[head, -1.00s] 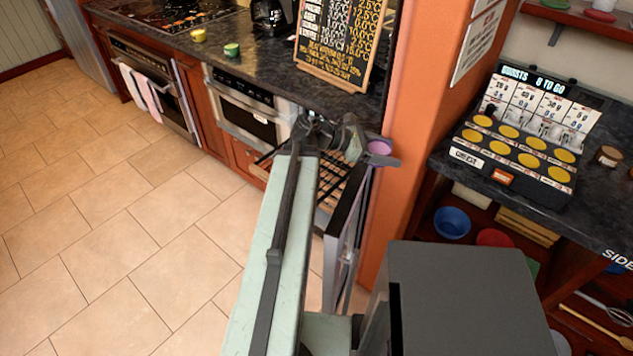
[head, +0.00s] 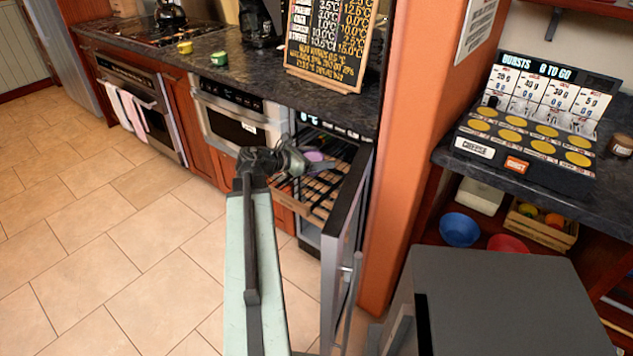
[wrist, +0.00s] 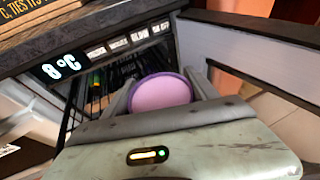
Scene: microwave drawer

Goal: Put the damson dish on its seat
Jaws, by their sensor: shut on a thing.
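The damson dish, a small round purple dish (head: 314,156), is held in my gripper (head: 306,164) in front of the open cooler under the counter. In the wrist view the pinkish-purple dish (wrist: 160,92) sits between the two fingers of my gripper (wrist: 165,95), which are shut on it. The cooler (head: 318,185) has its door (head: 345,215) swung open and a pulled-out wooden rack with slats. Its display reads 8°C in the wrist view (wrist: 62,66). I cannot make out the dish's seat.
The open door stands to the right of my arm, beside an orange pillar (head: 425,130). A chalkboard (head: 328,45) stands on the dark counter above. A side counter with a button panel (head: 525,140) is at the right. The tiled floor at left is clear.

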